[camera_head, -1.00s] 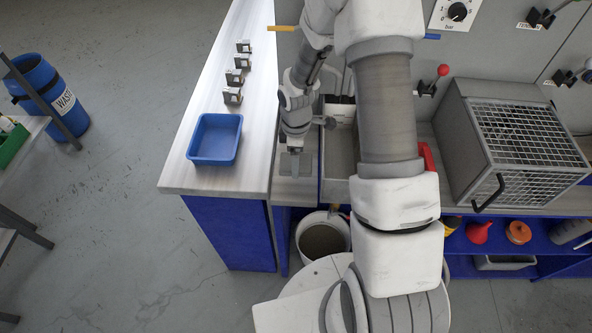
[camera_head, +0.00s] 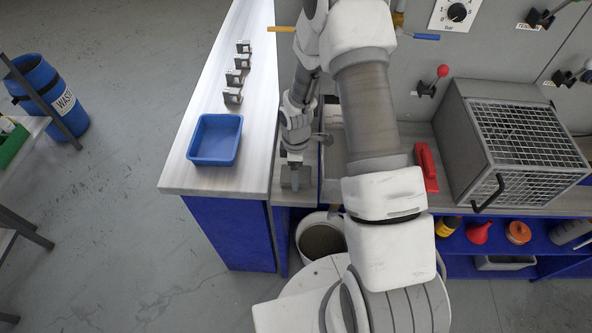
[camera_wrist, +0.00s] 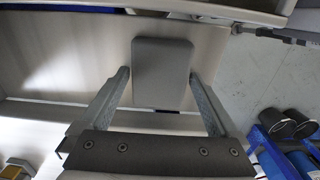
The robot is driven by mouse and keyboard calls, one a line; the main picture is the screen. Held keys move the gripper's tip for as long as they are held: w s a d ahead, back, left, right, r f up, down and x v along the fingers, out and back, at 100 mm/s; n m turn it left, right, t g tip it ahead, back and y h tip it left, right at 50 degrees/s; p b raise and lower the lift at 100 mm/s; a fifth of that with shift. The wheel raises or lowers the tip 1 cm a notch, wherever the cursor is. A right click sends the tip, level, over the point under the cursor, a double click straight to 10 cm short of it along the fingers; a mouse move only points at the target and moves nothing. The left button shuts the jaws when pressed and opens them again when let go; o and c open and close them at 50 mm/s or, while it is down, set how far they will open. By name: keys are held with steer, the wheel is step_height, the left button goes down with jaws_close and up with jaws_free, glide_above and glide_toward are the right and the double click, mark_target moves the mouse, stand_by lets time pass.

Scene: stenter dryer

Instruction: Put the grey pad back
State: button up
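The grey pad (camera_wrist: 163,72) is a flat block with rounded corners on a pale surface in the wrist view. In the head view it shows as a small grey patch (camera_head: 303,180) in the narrow bay right of the white counter, partly hidden by my gripper (camera_head: 295,184). In the wrist view my gripper (camera_wrist: 159,72) points down with its fingers wide apart, one on each side of the pad. The right fingertip looks very near or at the pad's edge; a thin gap shows at the left one. I cannot tell whether they touch.
A blue tray (camera_head: 214,140) and several small blocks (camera_head: 233,95) stand on the white counter (camera_head: 185,178). A bucket (camera_head: 322,238) stands below the bay. A red-handled object (camera_head: 427,168) and a wire-fronted box (camera_head: 515,145) are to the right.

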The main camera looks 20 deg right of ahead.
steer(key=shift+r, duration=0.1)
step_height(320, 180, up, 12)
step_height(320, 180, up, 8)
steer(key=m+t, duration=0.1)
steer(key=m, duration=0.1)
glide_above(300, 178)
steer(key=s+r+m+t, duration=0.4)
steer(key=s+r+m, duration=0.8)
steer(key=s+r, duration=0.6)
steer(key=shift+s+a+r+t+b, duration=0.25)
steer(key=shift+a+r+t+b, duration=0.05)
steer(key=shift+a+r+b, duration=0.1)
steer(key=shift+s, duration=0.1)
steer(key=shift+c, duration=0.2)
